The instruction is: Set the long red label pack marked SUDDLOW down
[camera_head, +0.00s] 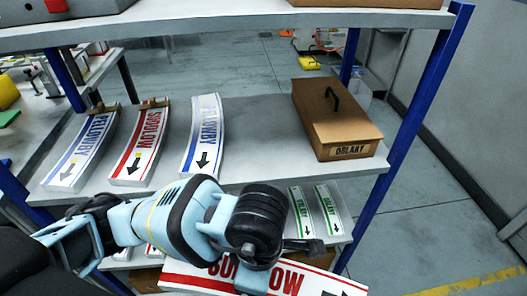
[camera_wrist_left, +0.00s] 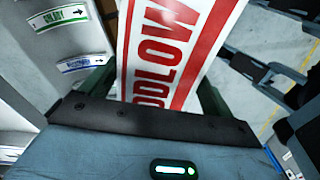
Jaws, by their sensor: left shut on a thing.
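My left gripper (camera_wrist_left: 165,102) is shut on the long red-and-white label pack marked SUDDLOW (camera_wrist_left: 172,45). In the head view this pack (camera_head: 315,278) is at the bottom, in front of the shelving and partly hidden by my left wrist and gripper (camera_head: 255,280). Its red lettering and part of a black arrow show. A second red pack with the same kind of lettering (camera_head: 139,148) lies on the middle shelf (camera_head: 250,140), between two blue-lettered packs (camera_head: 82,150) and (camera_head: 204,135). My right gripper is not in view.
A brown box marked OBLARY (camera_head: 340,125) stands at the right of the middle shelf. Bare shelf lies between it and the right blue pack. Two green-lettered packs (camera_head: 302,212) lie on the lower shelf. A blue post (camera_head: 420,105) stands at the right.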

